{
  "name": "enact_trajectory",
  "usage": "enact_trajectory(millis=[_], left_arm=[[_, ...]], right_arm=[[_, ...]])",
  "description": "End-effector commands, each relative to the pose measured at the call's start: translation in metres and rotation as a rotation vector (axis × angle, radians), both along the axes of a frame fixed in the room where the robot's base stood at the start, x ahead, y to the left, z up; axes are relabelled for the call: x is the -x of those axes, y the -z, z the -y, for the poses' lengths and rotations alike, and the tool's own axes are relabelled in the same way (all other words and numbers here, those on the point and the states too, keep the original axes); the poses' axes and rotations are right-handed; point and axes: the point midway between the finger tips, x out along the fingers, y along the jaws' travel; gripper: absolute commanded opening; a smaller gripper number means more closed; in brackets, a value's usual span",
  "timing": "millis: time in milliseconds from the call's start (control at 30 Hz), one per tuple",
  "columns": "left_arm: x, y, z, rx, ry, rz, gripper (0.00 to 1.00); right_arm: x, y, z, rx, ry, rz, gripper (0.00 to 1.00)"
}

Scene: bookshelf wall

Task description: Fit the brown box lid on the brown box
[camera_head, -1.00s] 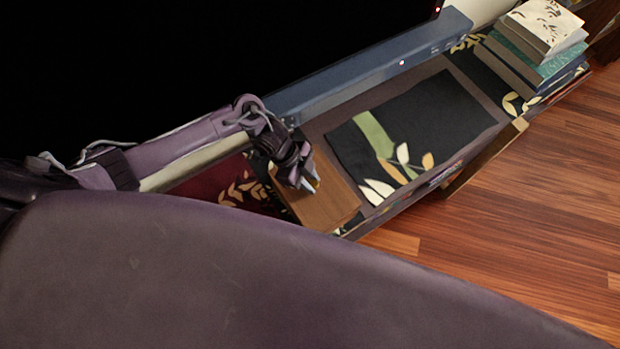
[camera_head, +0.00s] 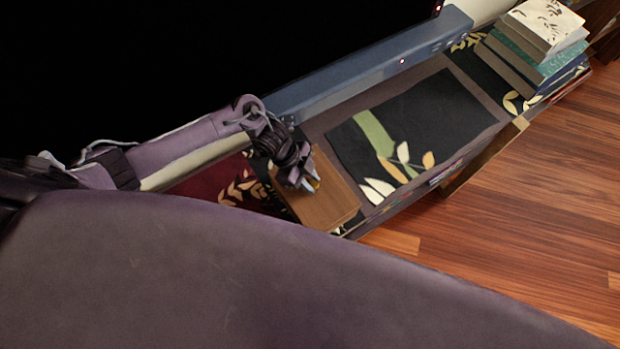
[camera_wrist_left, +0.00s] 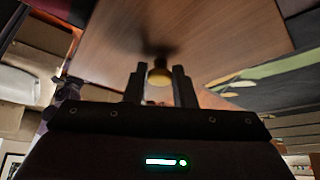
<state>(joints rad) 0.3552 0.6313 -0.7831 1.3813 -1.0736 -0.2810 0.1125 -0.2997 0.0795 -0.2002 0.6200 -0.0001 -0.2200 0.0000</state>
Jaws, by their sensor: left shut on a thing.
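My left gripper (camera_head: 308,183) is over the brown wooden box lid (camera_head: 335,207) near the middle of the head view. In the left wrist view, its two fingers (camera_wrist_left: 158,78) stand either side of a round yellowish knob (camera_wrist_left: 160,72) on the broad brown face of the lid (camera_wrist_left: 110,45). The gripper is shut on this knob. The brown box cannot be told apart from the lid; whether it lies under the lid, and whether the two touch, is hidden. My right gripper is not in view.
A black mat with a leaf pattern (camera_head: 450,125) lies on the shelf right of the lid. A stack of books (camera_head: 540,45) stands at the far right end. A blue-grey bar (camera_head: 360,70) runs behind. Bare wooden floor (camera_head: 520,210) is at the right.

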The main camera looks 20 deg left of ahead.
Motion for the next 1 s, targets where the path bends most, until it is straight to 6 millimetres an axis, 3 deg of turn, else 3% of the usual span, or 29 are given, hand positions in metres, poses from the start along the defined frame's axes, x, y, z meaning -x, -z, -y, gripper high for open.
enact_trajectory(millis=[533,567,733,1000], left_arm=[[-0.001,0.014,0.0,0.002,0.0,0.001,0.0],[-0.001,0.014,0.001,0.002,0.0,0.001,0.25],[0.0,0.013,0.0,0.001,0.0,0.001,0.47],[0.0,0.014,0.0,-0.001,0.0,0.0,0.49]], right_arm=[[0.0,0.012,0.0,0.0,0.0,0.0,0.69],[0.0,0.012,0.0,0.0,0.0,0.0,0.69],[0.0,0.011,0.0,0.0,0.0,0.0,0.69],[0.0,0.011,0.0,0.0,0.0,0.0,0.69]])
